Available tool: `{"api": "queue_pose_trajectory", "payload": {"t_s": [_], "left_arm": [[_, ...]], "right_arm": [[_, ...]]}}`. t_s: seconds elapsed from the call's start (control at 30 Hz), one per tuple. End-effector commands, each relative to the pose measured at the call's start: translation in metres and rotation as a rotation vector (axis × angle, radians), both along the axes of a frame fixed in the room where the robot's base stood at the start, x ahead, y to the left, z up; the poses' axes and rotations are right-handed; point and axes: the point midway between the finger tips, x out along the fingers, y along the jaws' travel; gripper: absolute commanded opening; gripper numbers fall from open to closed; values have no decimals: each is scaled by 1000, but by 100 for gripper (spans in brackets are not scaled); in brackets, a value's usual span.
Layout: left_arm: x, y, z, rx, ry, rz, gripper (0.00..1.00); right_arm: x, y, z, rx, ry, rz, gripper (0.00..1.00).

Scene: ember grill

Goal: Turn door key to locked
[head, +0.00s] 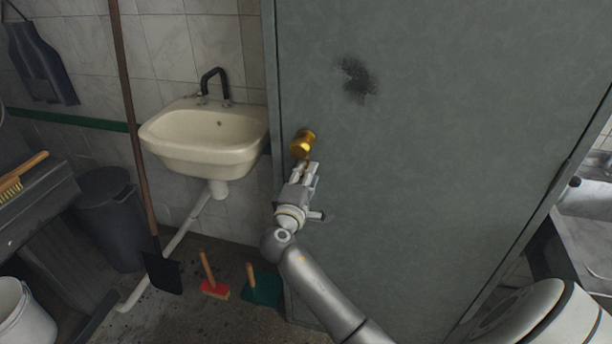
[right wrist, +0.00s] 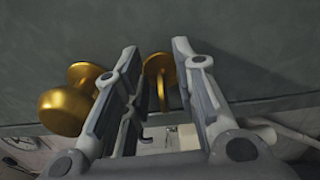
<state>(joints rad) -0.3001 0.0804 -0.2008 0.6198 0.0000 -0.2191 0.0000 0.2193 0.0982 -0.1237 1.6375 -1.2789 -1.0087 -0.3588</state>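The grey-green door (head: 430,130) fills the middle of the head view. A round brass knob (head: 302,143) is near its left edge; it also shows in the right wrist view (right wrist: 68,108), outside my left-hand finger there. The brass door key (right wrist: 161,82), with its round plate behind it, sits between my right gripper's two fingers (right wrist: 155,52). The fingers are apart, with visible space around the key; I cannot tell whether either touches it. In the head view my right gripper (head: 310,170) is just below the knob and mostly hides the key. My left gripper is out of view.
A cream sink (head: 205,140) is on the tiled wall left of the door.

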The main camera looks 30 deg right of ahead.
Motion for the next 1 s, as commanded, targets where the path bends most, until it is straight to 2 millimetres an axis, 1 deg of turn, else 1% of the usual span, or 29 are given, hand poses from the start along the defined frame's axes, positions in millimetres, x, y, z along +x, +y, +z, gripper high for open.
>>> {"api": "queue_pose_trajectory", "payload": {"t_s": [0.17,0.5,0.6,0.8,1.0], "left_arm": [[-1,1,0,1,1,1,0],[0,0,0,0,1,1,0],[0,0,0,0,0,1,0],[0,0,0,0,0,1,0],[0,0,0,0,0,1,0]], "right_arm": [[-9,12,-1,2,1,2,26],[-56,65,-2,3,3,3,26],[-67,77,-2,2,2,2,26],[-78,90,-1,1,1,0,26],[-79,91,-1,0,0,0,26]]}}
